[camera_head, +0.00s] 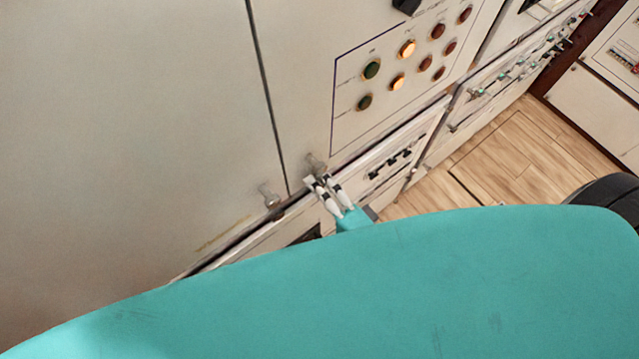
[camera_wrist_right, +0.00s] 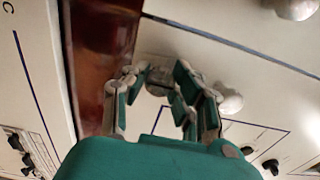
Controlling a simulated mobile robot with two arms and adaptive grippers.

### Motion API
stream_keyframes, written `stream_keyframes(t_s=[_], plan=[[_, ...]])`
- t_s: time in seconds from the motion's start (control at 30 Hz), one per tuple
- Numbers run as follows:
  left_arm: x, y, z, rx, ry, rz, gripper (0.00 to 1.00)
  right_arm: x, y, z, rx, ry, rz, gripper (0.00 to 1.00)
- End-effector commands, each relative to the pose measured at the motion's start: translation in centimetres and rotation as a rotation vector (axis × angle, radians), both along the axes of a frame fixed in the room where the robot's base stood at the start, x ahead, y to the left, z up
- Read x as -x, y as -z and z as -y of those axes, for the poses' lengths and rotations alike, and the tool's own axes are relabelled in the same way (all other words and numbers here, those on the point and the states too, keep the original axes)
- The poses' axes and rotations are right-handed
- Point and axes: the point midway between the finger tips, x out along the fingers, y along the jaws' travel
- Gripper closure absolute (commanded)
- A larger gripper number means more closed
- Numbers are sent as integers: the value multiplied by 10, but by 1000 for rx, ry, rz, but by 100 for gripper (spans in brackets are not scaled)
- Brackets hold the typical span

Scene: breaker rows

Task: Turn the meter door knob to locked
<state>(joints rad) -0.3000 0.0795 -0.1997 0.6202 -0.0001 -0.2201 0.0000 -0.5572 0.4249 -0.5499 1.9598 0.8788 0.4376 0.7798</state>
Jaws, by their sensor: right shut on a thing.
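Two small pale knobs sit low on the cream cabinet fronts, either side of the vertical door seam. The right-hand one, which I take for the meter door knob (camera_head: 314,160), is at the tips of my right gripper (camera_head: 319,180). In the right wrist view, the right gripper (camera_wrist_right: 160,80) has its two fingers closed around a pale part, mostly hidden between them. The knob's lock position cannot be read. My left gripper is not in view.
The other knob (camera_head: 268,195) is left of the seam. An indicator panel (camera_head: 400,75) with green, amber and red lamps is above right. Below are rows of dark switches (camera_head: 390,163). My teal body covers the bottom.

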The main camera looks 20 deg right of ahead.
Motion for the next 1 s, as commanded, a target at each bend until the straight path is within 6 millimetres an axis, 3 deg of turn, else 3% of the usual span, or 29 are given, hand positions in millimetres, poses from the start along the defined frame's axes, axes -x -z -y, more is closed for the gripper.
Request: stream_keyframes(t_s=[0.03,0.23,0.57,0.67,1.0], plan=[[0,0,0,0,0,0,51,0,0,0,-1,1,1,74],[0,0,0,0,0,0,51,0,0,0,0,1,1,49],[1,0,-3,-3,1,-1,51,4,0,2,1,0,-1,49],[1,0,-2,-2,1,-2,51,16,1,6,2,-1,-5,49],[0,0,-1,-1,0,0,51,83,1,30,2,-2,-6,49]])
